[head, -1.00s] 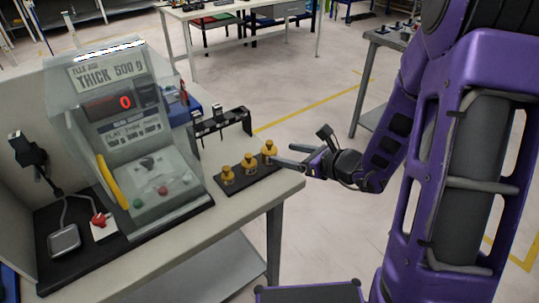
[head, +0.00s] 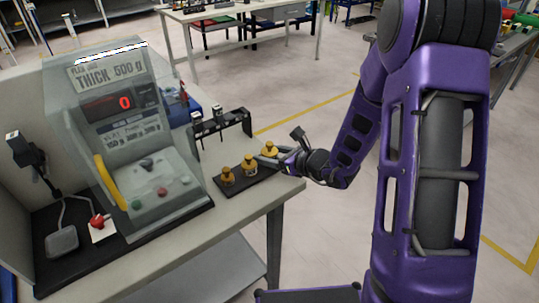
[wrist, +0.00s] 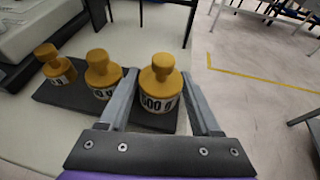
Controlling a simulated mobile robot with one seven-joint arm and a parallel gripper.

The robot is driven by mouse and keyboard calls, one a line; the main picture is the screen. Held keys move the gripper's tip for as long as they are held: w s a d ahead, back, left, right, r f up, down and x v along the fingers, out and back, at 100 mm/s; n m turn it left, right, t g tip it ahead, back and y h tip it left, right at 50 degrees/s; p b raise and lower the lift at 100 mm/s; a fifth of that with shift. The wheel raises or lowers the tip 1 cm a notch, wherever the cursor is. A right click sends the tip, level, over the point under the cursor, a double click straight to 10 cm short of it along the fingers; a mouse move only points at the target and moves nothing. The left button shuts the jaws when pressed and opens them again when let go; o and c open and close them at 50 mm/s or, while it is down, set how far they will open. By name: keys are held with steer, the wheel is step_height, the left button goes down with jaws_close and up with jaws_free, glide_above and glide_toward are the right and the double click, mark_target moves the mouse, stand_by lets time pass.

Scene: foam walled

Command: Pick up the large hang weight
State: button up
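The large hang weight (head: 270,149) is gold with a knob top and stands upright at the right end of a dark mat (head: 264,174). In the wrist view the large hang weight (wrist: 160,97) shows a "500 g" label. My gripper (head: 266,159) is open and empty. In the wrist view its two fingers (wrist: 158,77) lie on either side of the weight, with gaps; contact cannot be told. Two smaller gold weights stand to the left, the middle one (wrist: 102,75) and the far one (wrist: 57,65).
A machine with a red "0" display (head: 128,135) fills the table's left. A black rack (head: 222,125) stands behind the mat. The red button on a white plate (head: 98,222) is at far left. The table's right edge is close to the mat.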

jaws_close()
steer(key=shift+r, duration=0.1)
